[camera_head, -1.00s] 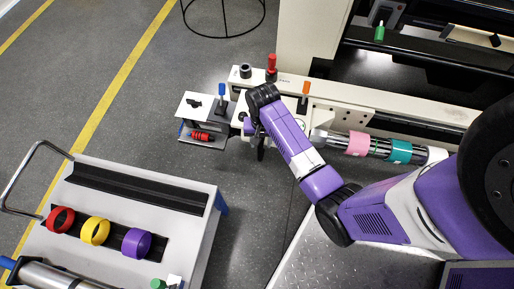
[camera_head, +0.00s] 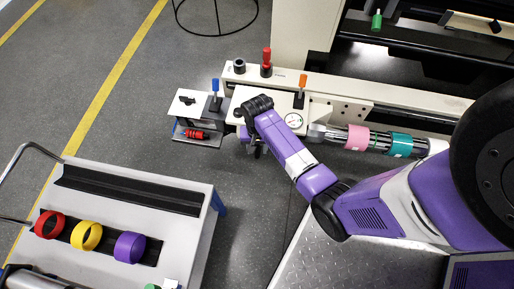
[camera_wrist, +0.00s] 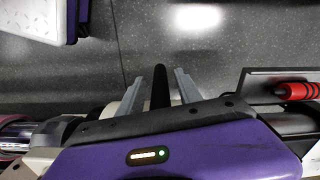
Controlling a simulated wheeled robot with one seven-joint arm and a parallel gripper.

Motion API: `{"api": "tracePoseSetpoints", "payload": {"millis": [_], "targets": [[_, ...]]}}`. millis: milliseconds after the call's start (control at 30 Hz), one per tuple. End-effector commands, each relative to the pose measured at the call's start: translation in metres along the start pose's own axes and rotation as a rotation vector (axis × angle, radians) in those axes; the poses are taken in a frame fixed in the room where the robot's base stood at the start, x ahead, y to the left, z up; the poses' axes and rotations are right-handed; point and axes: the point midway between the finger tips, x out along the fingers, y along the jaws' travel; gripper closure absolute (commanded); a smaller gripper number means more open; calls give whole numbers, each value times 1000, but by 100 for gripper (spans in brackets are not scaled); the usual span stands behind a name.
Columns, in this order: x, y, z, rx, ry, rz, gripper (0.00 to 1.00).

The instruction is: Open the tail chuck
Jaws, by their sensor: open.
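The tailstock (camera_head: 268,98) is a cream block on the long machine beam in the head view. Its tail chuck (camera_head: 317,132) is at the left end of a bar carrying a pink ring (camera_head: 357,138) and a teal ring (camera_head: 400,145). My gripper (camera_head: 247,143) is at the tailstock's near side, mostly hidden under my wrist. In the wrist view my gripper (camera_wrist: 157,80) is open, its two grey fingers on either side of a black handle (camera_wrist: 160,88). I cannot tell whether they touch it.
Red (camera_head: 266,58), orange (camera_head: 302,84) and blue (camera_head: 215,88) levers stand on the tailstock, near a dial gauge (camera_head: 293,120). A small shelf (camera_head: 197,140) at its left holds a red part (camera_head: 195,134). A cart (camera_head: 185,230) with rings stands at lower left; floor lies between.

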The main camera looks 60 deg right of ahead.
Motion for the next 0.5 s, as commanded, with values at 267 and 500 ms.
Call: {"api": "tracePoseSetpoints", "payload": {"millis": [267, 500], "targets": [[0, 0, 0, 0, 0, 0, 90], [0, 0, 0, -1, 1, 0, 100]]}}
